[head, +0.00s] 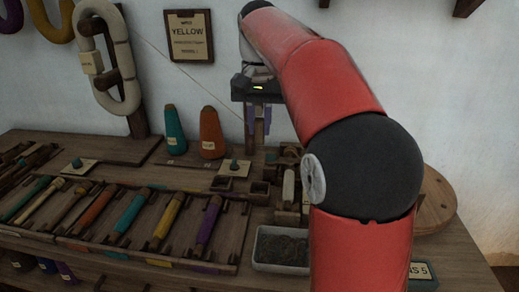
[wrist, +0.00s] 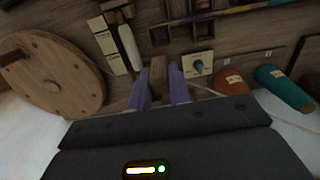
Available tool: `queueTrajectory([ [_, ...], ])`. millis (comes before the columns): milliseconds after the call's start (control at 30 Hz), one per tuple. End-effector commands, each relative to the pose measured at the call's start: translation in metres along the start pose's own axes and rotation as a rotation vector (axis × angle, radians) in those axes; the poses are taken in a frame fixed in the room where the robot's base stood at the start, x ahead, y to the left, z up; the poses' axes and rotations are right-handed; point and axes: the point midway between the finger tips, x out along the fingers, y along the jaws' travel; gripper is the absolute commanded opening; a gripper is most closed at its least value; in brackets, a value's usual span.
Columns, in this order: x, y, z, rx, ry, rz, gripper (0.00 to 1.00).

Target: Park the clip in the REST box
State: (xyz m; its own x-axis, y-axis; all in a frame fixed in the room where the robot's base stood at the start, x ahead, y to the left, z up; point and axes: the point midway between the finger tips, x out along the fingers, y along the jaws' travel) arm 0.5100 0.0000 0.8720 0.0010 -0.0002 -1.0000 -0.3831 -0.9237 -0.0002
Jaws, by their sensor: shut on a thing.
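My gripper (head: 259,138) hangs high over the back of the bench, near the wall. In the wrist view its two lavender fingers (wrist: 163,88) are shut on a small brown wooden piece, which I take for the clip (wrist: 158,70). The clip is hard to make out in the head view. Two small dark open boxes, the left one (head: 222,184) and the right one (head: 260,189), stand on the bench below and in front of the gripper. I cannot read a REST label on either. The gripper is well above them, apart from them.
A teal cone (head: 175,130) and an orange cone (head: 211,132) stand left of the gripper. A thin thread slants from the wall side toward the gripper. A grey tray (head: 256,250), a rack of coloured shuttles (head: 128,212) and a round wooden disc (wrist: 55,78) surround the area.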

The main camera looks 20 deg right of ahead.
Motion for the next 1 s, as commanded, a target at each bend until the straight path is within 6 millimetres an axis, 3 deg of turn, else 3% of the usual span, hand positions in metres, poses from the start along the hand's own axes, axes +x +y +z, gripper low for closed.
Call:
queueTrajectory([
  [133, -0.025, -0.001, -0.001, 0.0, 0.001, 0.0, 0.0],
  [300, -0.034, -0.005, -0.002, -0.002, -0.002, 0.0, 0.0],
  [433, -0.014, -0.029, -0.006, -0.008, -0.007, 0.002, 0.0],
  [700, 0.049, -0.088, -0.01, -0.006, -0.005, 0.002, 0.0],
  [833, 0.065, -0.102, -0.009, -0.003, -0.002, 0.001, 0.0],
  [1000, 0.074, -0.106, -0.009, 0.0, -0.001, 0.001, 0.0],
])
